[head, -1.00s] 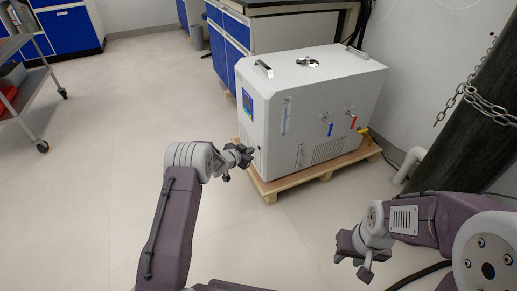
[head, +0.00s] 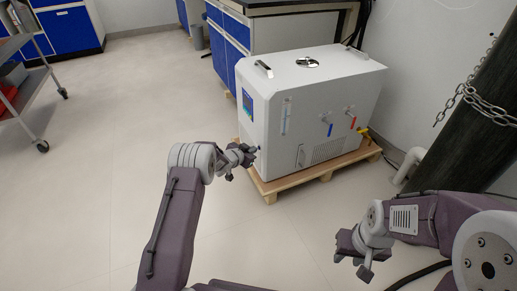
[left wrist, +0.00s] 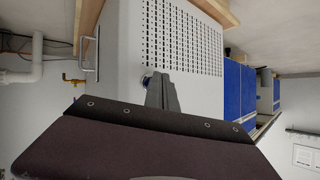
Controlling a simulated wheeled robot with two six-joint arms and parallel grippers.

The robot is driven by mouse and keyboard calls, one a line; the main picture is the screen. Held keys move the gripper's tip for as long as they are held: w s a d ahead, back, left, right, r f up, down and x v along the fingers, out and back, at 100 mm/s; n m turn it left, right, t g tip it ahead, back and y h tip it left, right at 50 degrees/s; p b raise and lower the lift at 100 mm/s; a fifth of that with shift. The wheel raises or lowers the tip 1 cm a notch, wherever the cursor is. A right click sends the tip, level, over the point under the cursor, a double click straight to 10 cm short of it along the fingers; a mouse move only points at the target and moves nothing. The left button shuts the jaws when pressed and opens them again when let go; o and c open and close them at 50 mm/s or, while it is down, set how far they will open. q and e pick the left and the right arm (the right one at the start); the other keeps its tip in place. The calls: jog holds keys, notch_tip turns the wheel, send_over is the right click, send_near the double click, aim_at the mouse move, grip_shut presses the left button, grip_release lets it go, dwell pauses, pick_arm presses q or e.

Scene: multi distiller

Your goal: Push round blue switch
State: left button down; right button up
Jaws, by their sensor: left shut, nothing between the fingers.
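The white distiller (head: 310,110) stands on a wooden pallet, with a blue display on its left face. In the left wrist view, a round blue switch (left wrist: 147,79) shows on its white panel (left wrist: 122,60), partly hidden by my left gripper (left wrist: 158,78). My left gripper is shut and empty. Its tips are right beside the switch; I cannot tell whether they touch it. In the head view my left gripper (head: 251,153) is close to the lower left face of the distiller, and the switch is barely visible there. My right gripper (head: 351,268) is open and empty above the floor.
The pallet (head: 285,186) sticks out below the distiller. Blue, red and yellow valve handles are on its right face. A chained dark cylinder (head: 485,130) stands at the right. A grey cart (head: 30,100) is at the far left. The floor on the left is clear.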

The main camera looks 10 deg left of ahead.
pick_arm(q)
jog(key=shift+d, duration=0.1)
jog(key=shift+s+a+p, duration=0.3)
jog(key=shift+a+p, duration=0.1)
jog(key=shift+a, duration=0.15)
jog(key=s+a+p, duration=0.3)
jog(key=a, duration=0.2)
jog(key=shift+s, duration=0.2)
dwell(0.5)
